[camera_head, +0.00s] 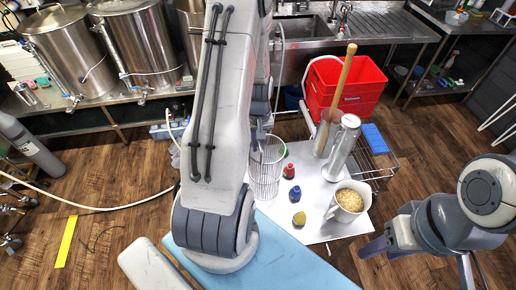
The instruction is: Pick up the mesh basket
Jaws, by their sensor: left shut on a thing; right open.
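The mesh basket (265,172), a tall cylinder of wire mesh, is at the left side of the white-topped cart (312,190), upright. My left arm crosses in front and hides its left edge. My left gripper (258,132) is at the basket's rim, shut on it; the fingers are mostly hidden behind the arm. I cannot tell whether the basket's bottom touches the cart top. My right gripper (372,247) is open and empty, right of the cart's front edge and apart from the basket.
Red, blue and yellow-capped small bottles (290,171) stand just right of the basket. A jug of grain (348,202), a metal cylinder (343,145) and a red bin (345,85) are further right. Steel kettles (75,50) stand on the left-hand bench.

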